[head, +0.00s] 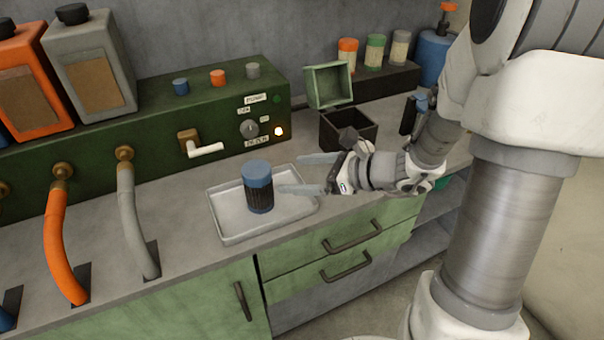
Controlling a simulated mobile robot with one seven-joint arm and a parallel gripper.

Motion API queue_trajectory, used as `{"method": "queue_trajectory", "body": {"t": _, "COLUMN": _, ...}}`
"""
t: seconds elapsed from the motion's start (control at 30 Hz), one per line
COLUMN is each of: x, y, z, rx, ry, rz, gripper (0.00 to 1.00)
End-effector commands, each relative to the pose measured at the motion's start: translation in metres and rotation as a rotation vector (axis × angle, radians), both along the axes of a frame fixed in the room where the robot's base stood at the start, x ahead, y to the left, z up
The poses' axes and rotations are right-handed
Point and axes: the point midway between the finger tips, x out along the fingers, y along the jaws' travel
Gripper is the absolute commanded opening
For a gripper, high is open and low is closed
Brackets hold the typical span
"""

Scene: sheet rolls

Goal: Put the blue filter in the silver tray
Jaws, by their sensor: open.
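The blue filter (259,187), a short cylinder with a blue cap and a dark ribbed body, stands upright in the silver tray (233,229). The tray is shallow and lies on the grey counter in front of the green machine. My gripper (296,174) is just right of the filter, with its fingers pointing left toward it. The fingers are spread apart and hold nothing that I can see. The nearer fingertip is close to the filter's right side; I cannot tell whether it touches.
A dark box with a raised green lid (328,85) stands behind my gripper. A white-handled tap (204,149) juts from the green machine (160,135) behind the tray. Orange (60,245) and grey (133,220) hoses run down at left. Capped jars (375,52) stand at the back right.

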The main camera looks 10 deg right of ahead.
Motion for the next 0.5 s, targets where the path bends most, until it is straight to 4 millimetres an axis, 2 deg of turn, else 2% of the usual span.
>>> {"method": "queue_trajectory", "body": {"t": 0.17, "x": -0.032, "y": 0.022, "z": 0.021, "rx": -0.164, "ry": -0.113, "rz": 0.210, "gripper": 1.00}}
{"method": "queue_trajectory", "body": {"t": 0.3, "x": -0.075, "y": 0.038, "z": 0.038, "rx": -0.397, "ry": -0.268, "rz": 0.482, "gripper": 1.00}}
{"method": "queue_trajectory", "body": {"t": 0.5, "x": -0.130, "y": 0.031, "z": 0.052, "rx": -0.760, "ry": -0.494, "rz": 0.854, "gripper": 1.00}}
